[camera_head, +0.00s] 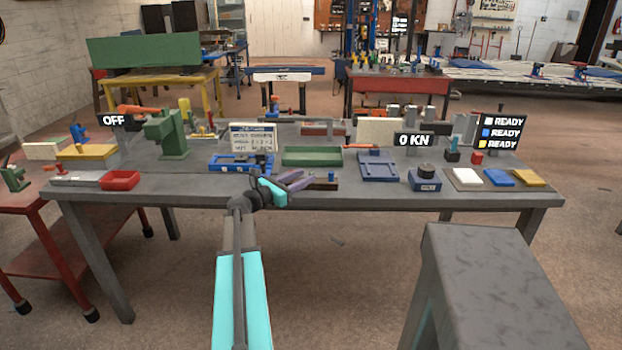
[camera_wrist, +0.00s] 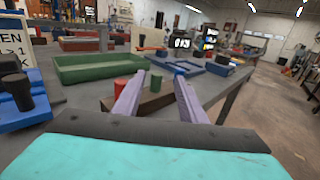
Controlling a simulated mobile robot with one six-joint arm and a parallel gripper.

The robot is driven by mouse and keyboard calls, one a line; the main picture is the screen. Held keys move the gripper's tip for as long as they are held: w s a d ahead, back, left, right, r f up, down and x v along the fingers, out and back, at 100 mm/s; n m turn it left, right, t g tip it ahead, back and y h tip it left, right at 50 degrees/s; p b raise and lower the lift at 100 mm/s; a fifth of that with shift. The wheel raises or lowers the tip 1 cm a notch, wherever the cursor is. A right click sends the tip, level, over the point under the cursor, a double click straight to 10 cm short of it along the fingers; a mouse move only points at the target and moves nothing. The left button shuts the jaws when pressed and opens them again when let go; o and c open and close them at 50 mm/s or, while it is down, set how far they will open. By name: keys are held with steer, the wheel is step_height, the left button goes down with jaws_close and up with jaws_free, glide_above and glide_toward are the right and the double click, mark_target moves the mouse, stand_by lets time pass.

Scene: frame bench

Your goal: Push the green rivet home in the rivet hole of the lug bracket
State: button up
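My gripper (camera_head: 312,177) is over the front middle of the grey bench. In the wrist view its two purple fingers (camera_wrist: 160,78) are spread apart, with nothing held between them. A brown block (camera_wrist: 153,104) lies just beyond and between the fingers. A red peg (camera_wrist: 120,86) stands just left of the left finger. I cannot make out a green rivet in either view; the fingers hide part of the block. A blue fixture (camera_head: 229,162) lies left of the gripper, but I cannot identify the lug bracket.
A green tray (camera_head: 311,157) lies behind the gripper. A blue plate fixture (camera_head: 378,169) and a blue unit with a black knob (camera_head: 424,182) are to the right. The "0 KN" display is at the back.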

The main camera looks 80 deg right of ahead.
mark_target(312, 172)
steer(key=shift+d, duration=0.1)
steer(key=shift+p+x, duration=0.6)
steer(key=shift+x, duration=1.95)
steer(key=shift+w+f, duration=0.1)
jaws_close()
steer(key=shift+r, duration=0.25)
steer(key=shift+r+b, duration=0.3)
steer(key=shift+r, duration=1.05)
steer(key=shift+a+r, duration=0.2)
steer(key=shift+a, duration=0.05)
steer(key=a+r+b, duration=0.1)
steer(key=a, duration=1.4)
steer(key=shift+w+a+r+b, duration=0.2)
steer(key=shift+w+b, duration=0.1)
steer(key=shift+b, duration=0.05)
